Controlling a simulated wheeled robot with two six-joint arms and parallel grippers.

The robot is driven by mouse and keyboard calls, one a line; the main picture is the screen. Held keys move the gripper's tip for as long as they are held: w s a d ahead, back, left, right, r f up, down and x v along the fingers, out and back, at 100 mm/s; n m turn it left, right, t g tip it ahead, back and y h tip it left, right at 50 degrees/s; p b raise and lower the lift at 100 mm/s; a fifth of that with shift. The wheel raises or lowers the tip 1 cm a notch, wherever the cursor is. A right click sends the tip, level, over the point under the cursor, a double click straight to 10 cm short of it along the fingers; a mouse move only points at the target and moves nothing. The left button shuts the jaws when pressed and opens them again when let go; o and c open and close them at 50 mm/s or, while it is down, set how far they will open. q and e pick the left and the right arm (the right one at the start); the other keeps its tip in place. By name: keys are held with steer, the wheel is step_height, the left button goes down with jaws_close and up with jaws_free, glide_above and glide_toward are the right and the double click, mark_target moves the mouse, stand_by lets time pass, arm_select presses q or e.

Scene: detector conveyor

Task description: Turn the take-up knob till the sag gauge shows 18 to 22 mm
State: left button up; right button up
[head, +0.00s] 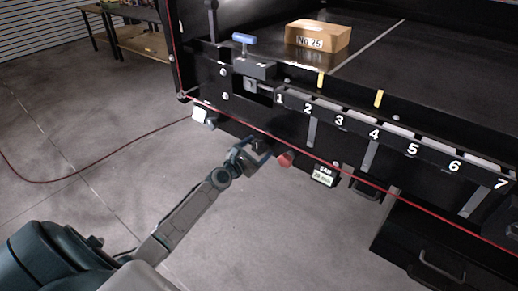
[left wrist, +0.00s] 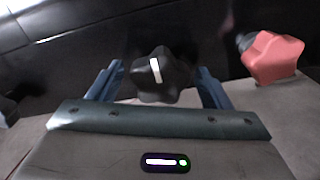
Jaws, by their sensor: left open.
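A black star-shaped knob (left wrist: 155,75) with a white mark stands on the black front panel; I take it as the take-up knob. In the head view the knob (head: 258,145) is partly hidden by my left gripper (head: 248,156). In the left wrist view the blue fingers of my left gripper (left wrist: 157,88) are open, one on each side of the knob; I cannot tell if they touch it. The white mark points nearly straight up there. The sag gauge (head: 323,175) is a small lit display right of the knob; its digits are too small to read surely. My right gripper is not in view.
A red knob (left wrist: 272,57) sits right of the black one, also in the head view (head: 286,159). A blue T-handle (head: 244,39) and a box marked No 25 (head: 317,38) are above. A red cord (head: 400,199) runs along the conveyor front.

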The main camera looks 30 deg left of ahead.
arm_select(q)
steer(key=shift+w, duration=0.5)
steer(key=c, duration=1)
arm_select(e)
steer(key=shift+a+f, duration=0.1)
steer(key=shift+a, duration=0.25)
arm_select(q)
steer(key=shift+m, duration=0.5)
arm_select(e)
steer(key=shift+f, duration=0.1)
